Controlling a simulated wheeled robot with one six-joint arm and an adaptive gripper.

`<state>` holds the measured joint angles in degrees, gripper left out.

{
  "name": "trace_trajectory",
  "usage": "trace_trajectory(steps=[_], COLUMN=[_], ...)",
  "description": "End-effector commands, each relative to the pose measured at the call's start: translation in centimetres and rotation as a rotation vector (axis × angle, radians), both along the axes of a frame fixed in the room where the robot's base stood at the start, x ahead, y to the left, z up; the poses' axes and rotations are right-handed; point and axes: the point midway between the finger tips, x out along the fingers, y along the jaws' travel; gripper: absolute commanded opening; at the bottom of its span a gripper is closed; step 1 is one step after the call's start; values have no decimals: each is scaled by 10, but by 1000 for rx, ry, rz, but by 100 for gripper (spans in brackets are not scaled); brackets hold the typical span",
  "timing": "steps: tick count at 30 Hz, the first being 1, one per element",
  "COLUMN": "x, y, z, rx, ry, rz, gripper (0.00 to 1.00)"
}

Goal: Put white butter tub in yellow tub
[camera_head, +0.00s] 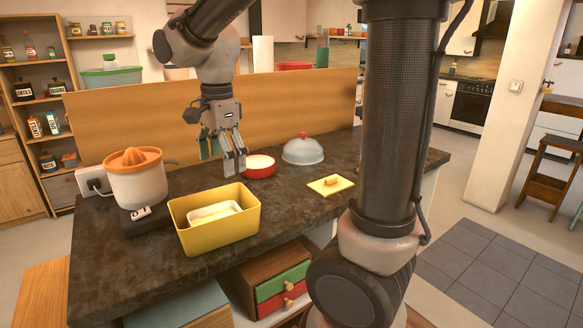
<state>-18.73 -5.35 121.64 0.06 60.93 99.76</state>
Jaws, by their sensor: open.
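The yellow tub (220,238) stands on the dark counter, left of centre, with its top open. The white butter tub (213,211) is inside it, its pale rim showing above the yellow front wall; its lower part is hidden. My gripper (235,163) hangs above the counter behind the yellow tub, fingers pointing down. It is open and empty, apart from the white butter tub. Its fingers appear close to the left side of a red bowl (261,170); I cannot tell whether they touch.
An orange and white juicer (137,178) stands left of the yellow tub. A grey dome lid (302,150) and a yellow board (331,186) lie to the right. A wooden panel (300,100) rises along the counter's back. Dark counter (290,205) is clear between tub and board.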

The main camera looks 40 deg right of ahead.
Motion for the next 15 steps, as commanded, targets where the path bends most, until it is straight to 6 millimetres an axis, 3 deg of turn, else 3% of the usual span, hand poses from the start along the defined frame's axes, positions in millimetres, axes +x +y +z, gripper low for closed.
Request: trace_trajectory(steps=[6, 12, 15], x=[-77, -141, -159], y=[-71, -109, -117], z=[25, 21, 16], rx=[-54, -202, -263], ry=[-166, -263, -280], rz=[600, 1112, 1269], gripper=[85, 85, 85])
